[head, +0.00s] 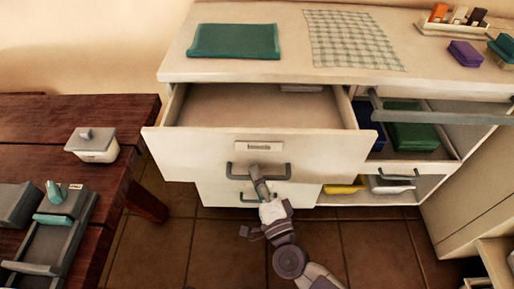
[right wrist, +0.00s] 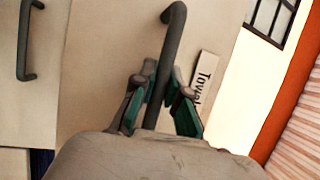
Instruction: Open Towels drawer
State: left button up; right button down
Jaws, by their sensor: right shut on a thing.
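The Towels drawer (head: 205,143) is the top drawer of the white cabinet. It is pulled out, and its inside shows mostly bare with something pale at the back right. Its label (right wrist: 204,82) is partly readable in the right wrist view. My right gripper (head: 257,176) is at the drawer's dark bar handle (head: 280,176). In the right wrist view its green-padded fingers (right wrist: 160,108) stand on both sides of the handle (right wrist: 172,45), shut on it. My left gripper is not in view.
A lower drawer (head: 215,192) sits beneath, shut. A dark wooden table (head: 110,110) with a white lidded pot (head: 92,150) stands left. Tiled floor (head: 185,230) lies clear in front.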

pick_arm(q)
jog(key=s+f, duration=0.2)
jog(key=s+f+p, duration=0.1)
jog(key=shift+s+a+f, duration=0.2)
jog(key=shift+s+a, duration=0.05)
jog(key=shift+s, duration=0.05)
pick_arm(e)
jog(key=s, duration=1.7)
jog(key=shift+s, duration=0.1)
jog(key=c, duration=1.2)
grip_release()
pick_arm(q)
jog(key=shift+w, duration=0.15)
pick_arm(e)
jog(key=v, duration=1.2)
